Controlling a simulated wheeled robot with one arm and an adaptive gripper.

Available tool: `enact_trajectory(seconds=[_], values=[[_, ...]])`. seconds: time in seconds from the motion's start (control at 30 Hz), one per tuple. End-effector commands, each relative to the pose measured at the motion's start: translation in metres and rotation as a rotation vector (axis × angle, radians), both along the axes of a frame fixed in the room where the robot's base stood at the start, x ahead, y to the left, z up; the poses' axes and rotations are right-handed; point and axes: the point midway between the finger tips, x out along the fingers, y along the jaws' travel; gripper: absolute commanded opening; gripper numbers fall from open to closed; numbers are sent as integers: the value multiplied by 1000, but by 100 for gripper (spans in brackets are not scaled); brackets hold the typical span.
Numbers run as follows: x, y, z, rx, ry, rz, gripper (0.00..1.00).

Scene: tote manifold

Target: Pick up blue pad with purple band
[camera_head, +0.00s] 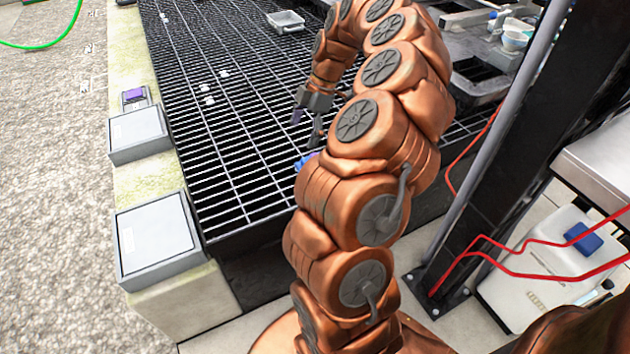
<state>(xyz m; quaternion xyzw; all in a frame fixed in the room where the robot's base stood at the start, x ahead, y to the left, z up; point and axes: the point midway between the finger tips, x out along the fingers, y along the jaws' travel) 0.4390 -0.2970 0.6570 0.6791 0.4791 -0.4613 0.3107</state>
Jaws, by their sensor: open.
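A blue object with a purplish patch (304,161), which looks like the blue pad with purple band, lies on the dark metal grating (235,150). My copper-coloured arm hides most of it, so its full outline and band cannot be made out. My gripper (306,128) is open and points down just above and beyond the pad in the picture. Its fingers are apart and nothing shows between them. I cannot tell the exact height of the gripper over the pad.
Two grey boxes (155,240) (138,133) and a small purple-topped item (134,95) sit on the left ledge. A small grey tray (286,21) is at the back. A dark post (500,150) with red cables stands at right.

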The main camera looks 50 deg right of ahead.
Motion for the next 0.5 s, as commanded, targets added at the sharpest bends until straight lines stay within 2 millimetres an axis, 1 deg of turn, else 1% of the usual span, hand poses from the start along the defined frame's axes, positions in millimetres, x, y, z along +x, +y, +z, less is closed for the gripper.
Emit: enact_trajectory(seconds=[0.03,0.1,0.2,0.3,0.5], values=[[-5,-15,-24,1,-6,-3,97],[-11,-29,-39,-1,-10,8,97],[-18,-40,-51,-3,-15,15,97],[-20,-43,-58,-3,-18,19,97],[-17,-38,-75,-6,-20,19,97]])
